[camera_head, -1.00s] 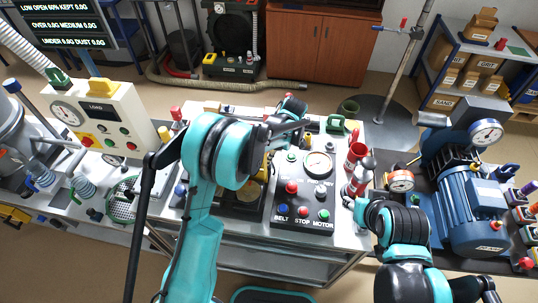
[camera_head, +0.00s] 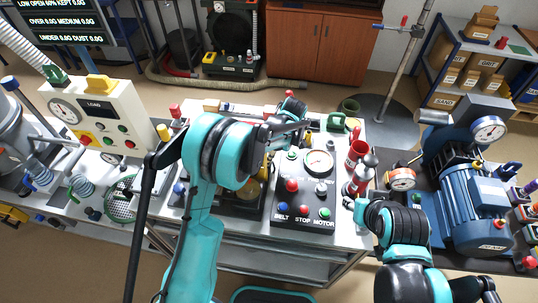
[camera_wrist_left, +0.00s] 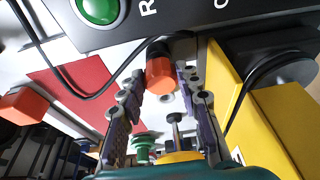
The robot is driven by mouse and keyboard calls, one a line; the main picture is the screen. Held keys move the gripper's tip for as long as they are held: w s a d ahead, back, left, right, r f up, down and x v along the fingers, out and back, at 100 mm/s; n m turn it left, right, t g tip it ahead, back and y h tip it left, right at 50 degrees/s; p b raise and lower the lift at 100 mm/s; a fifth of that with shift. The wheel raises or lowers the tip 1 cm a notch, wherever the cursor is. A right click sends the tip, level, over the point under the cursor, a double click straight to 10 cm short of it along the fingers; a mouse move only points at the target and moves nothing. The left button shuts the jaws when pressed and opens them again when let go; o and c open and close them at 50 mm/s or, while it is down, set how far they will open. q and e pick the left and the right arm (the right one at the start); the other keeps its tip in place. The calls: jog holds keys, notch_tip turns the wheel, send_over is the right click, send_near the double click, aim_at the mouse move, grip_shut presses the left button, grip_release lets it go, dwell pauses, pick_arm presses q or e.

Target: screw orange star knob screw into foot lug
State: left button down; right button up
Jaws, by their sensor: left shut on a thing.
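An orange knob (camera_wrist_left: 161,76) with a dark upper part sits between the fingertips of my left gripper (camera_wrist_left: 163,88) in the left wrist view. The two fingers are closed on it from either side. I take it for the star knob screw; its threaded end is hidden. In the head view my left arm reaches over the bench behind the control box, and its fingertips and the knob are too small or hidden to make out. I cannot pick out the foot lug. My right arm is at the lower right; its gripper (camera_head: 361,208) is small and its fingers are unclear.
A black control box (camera_head: 303,205) with buttons and a gauge stands at the front of the bench. Red canisters (camera_head: 356,156) stand to its right. A blue motor (camera_head: 472,205) is on the right. A yellow block (camera_wrist_left: 285,125) lies close to the right finger in the wrist view.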

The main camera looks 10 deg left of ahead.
pick_arm(q)
jog(key=shift+f+b, duration=0.4)
dwell(0.3)
jog(key=c, duration=1.2)
grip_release()
jog(key=shift+o, duration=0.2)
jog(key=n, duration=0.2)
jog(key=n+g, duration=0.1)
jog(key=n, duration=0.3)
jog(key=shift+w+a+g, duration=0.1)
jog(key=shift+w+g, duration=0.25)
jog(key=shift+g, duration=0.05)
jog(key=n, duration=0.2)
jog(key=n+g+h, duration=0.1)
jog(key=n, duration=0.2)
jog(key=shift+w+a+n, duration=0.15)
jog(key=shift+a+n, duration=0.05)
jog(key=shift+n, duration=0.1)
jog(key=shift+n+g+h, duration=0.3)
jog(key=shift+n+h, duration=0.3)
jog(key=shift+n, duration=0.5)
grip_shut()
